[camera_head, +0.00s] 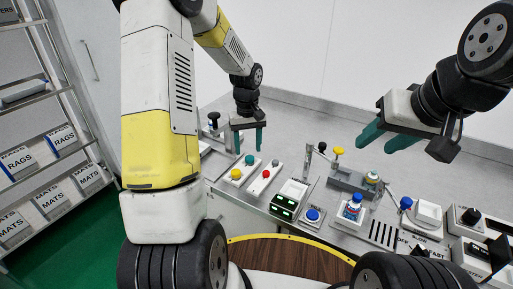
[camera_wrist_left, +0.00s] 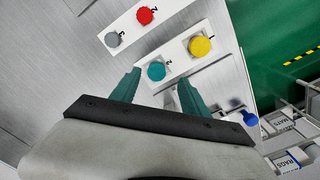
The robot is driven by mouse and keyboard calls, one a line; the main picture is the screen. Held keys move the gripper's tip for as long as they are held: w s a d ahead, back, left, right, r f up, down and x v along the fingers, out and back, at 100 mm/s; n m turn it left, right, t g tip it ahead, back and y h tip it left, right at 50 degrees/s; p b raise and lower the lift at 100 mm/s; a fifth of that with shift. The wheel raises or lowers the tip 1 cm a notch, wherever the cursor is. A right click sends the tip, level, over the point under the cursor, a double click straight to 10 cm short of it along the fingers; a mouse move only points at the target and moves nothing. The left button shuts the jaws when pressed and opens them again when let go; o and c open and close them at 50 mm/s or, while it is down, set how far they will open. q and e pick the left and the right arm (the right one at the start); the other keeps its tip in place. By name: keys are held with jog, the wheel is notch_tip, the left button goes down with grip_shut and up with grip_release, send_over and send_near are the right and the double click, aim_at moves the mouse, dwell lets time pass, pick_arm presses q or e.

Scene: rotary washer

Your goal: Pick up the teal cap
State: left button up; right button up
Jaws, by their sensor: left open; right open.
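The teal cap (camera_head: 249,159) sits on a white block (camera_head: 243,170) beside a yellow cap (camera_head: 236,174). In the left wrist view the teal cap (camera_wrist_left: 156,71) appears between and just beyond the tips of my open left gripper (camera_wrist_left: 157,84). In the head view my left gripper (camera_head: 249,138) is above the block, fingers down, with nothing between them. The gap to the cap is hard to judge. My right gripper (camera_head: 386,137) is open and empty, raised over the back right of the bench.
A second white block carries a red cap (camera_head: 266,173) and a grey cap (camera_head: 275,163), close to the right. A green-lit display box (camera_head: 288,203), a blue button (camera_head: 313,215) and a blue-topped bottle (camera_head: 354,205) stand further right. Shelves (camera_head: 45,150) are at left.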

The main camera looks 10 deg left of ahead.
aim_at(250, 158)
pick_arm(q)
jog(key=f, duration=0.4)
jog(key=shift+w+d+f, duration=0.2)
jog(key=shift+f, duration=0.05)
jog(key=shift+c, duration=0.2)
grip_shut()
jog(key=shift+r, duration=0.1)
